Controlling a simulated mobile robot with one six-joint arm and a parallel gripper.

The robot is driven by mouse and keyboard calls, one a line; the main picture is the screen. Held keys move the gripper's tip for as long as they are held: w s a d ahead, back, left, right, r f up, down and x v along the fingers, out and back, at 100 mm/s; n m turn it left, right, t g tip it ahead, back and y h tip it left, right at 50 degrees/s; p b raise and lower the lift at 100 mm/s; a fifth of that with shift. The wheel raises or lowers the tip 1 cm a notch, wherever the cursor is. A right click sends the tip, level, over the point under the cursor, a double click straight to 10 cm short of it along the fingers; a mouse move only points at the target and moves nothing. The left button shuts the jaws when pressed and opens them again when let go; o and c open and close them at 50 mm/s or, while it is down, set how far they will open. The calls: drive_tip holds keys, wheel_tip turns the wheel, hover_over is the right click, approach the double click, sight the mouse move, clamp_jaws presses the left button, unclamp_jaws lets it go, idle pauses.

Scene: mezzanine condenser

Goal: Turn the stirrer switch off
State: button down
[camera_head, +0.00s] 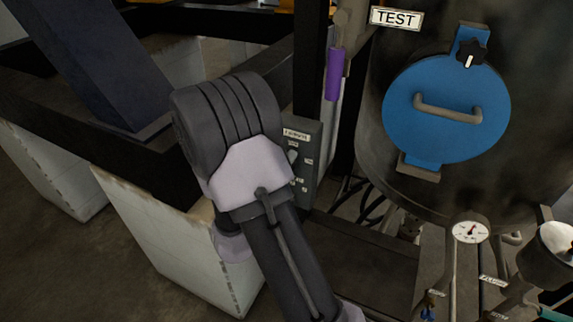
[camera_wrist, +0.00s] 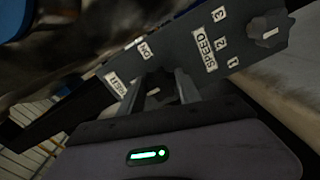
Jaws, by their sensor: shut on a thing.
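The stirrer switch is a small knob (camera_wrist: 154,90) with a pale pointer mark, on a dark grey control panel (camera_wrist: 228,62). It sits between the two fingers of my gripper (camera_wrist: 157,92) in the wrist view, and the gripper is shut on it. A label reading "ON" (camera_wrist: 146,50) is close above the knob. A blurred label (camera_wrist: 117,86) lies to its left. In the head view the panel (camera_head: 309,135) shows beside my wrist, which hides part of it and my gripper.
A "SPEED" label (camera_wrist: 205,51), the numbers 1 to 3 and a second knob (camera_wrist: 268,30) are further right on the panel. A tank with a blue hatch (camera_head: 447,140), a purple-sleeved handle (camera_head: 334,75) and a gauge (camera_head: 470,232) stand right of my arm. Dark beams are left.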

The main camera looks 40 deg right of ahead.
idle(0.6)
drive_tip(key=c, duration=0.8)
unclamp_jaws()
drive_tip(key=shift+c, duration=0.2)
drive_tip(key=shift+a, duration=0.1)
drive_tip(key=p+v, duration=0.1)
drive_tip(key=v, duration=1.6)
drive_tip(key=shift+s+a, duration=0.1)
